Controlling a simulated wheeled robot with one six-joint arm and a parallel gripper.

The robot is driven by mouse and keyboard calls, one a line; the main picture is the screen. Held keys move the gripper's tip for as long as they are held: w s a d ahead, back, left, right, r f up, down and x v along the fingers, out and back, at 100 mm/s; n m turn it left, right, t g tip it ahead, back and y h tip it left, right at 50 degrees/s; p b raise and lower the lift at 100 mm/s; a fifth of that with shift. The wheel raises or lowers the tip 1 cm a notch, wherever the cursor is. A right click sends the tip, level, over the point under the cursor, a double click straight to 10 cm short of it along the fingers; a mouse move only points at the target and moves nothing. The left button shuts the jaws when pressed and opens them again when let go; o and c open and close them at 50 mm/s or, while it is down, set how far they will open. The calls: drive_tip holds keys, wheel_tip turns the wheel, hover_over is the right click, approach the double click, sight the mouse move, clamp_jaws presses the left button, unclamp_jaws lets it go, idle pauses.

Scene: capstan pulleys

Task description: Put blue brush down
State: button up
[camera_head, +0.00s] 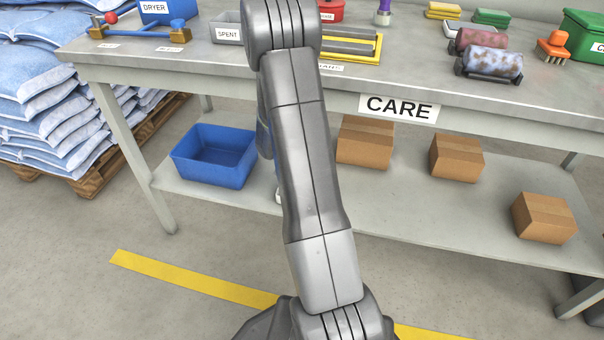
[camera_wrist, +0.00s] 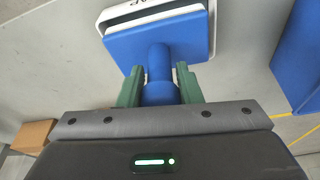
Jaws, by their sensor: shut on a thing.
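The blue brush shows in the wrist view: a blue handle (camera_wrist: 158,60) with a wide square blue head (camera_wrist: 120,42) beyond it. My gripper (camera_wrist: 160,76), with green fingers, is shut on the handle from both sides. A white-rimmed piece with dark lettering (camera_wrist: 146,8) shows at the far side of the head, partly cut off by the top edge. I cannot tell whether the head touches it.
The grey bench (camera_head: 230,63) carries a blue DRYER box (camera_head: 165,10), a grey SPENT tray (camera_head: 227,30), a yellow frame (camera_head: 350,48), rollers (camera_head: 490,62) and an orange brush (camera_head: 553,46). Below are a blue bin (camera_head: 214,156) and brown boxes (camera_head: 364,144). Sacks (camera_head: 40,80) stand left.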

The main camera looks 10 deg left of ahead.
drive_tip(key=shift+w, duration=0.75)
drive_tip(key=shift+f+b, duration=0.85)
drive_tip(key=shift+f, duration=0.9)
drive_tip(key=shift+f, duration=0.15)
drive_tip(key=o, duration=0.9)
